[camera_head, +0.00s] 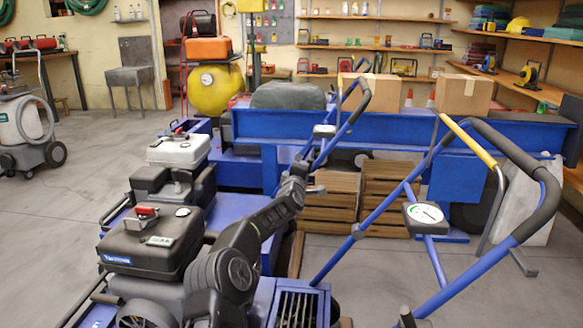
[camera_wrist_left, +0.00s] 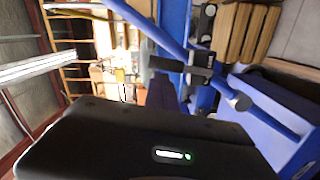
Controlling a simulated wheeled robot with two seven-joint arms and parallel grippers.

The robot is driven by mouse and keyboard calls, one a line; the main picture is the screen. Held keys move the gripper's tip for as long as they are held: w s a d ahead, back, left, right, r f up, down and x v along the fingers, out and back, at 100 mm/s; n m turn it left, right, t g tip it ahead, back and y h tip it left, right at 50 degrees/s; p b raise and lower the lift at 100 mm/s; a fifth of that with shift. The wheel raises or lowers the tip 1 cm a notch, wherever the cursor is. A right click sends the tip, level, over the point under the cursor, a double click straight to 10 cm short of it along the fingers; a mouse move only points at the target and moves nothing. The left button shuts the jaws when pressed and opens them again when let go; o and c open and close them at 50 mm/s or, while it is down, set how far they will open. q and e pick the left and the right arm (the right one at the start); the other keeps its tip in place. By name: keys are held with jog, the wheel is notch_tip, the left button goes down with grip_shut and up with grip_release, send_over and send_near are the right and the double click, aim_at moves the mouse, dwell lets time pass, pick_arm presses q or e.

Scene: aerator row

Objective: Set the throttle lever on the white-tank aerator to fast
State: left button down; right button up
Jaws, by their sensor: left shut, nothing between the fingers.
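The white-tank aerator (camera_head: 178,150) stands behind a black-tank aerator (camera_head: 152,235), left of centre in the head view. A blue handlebar (camera_head: 338,135) with a round dial (camera_head: 324,130) rises to its right. My left gripper (camera_head: 313,190) is shut and empty, close to the lower part of that handlebar; I cannot tell whether they touch. In the left wrist view, a blue tube (camera_wrist_left: 160,32) passes a dark bar and block (camera_wrist_left: 198,70); I cannot tell whether this is the throttle lever. The lever's setting is not readable. My right gripper is not in view.
A nearer handlebar (camera_head: 498,255) with a black grip and a dial (camera_head: 425,215) fills the right. Wooden crates (camera_head: 375,200) stand under a blue beam (camera_head: 420,133) bearing cardboard boxes (camera_head: 463,94). The floor at left (camera_head: 60,215) is mostly clear.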

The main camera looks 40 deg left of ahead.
pick_arm(q)
jog(key=shift+w+d+m+p, duration=0.35)
jog(key=shift+d+m+p, duration=0.35)
jog(key=shift+m, duration=0.4)
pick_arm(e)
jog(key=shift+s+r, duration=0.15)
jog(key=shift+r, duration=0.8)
pick_arm(q)
jog(key=shift+a, duration=0.1)
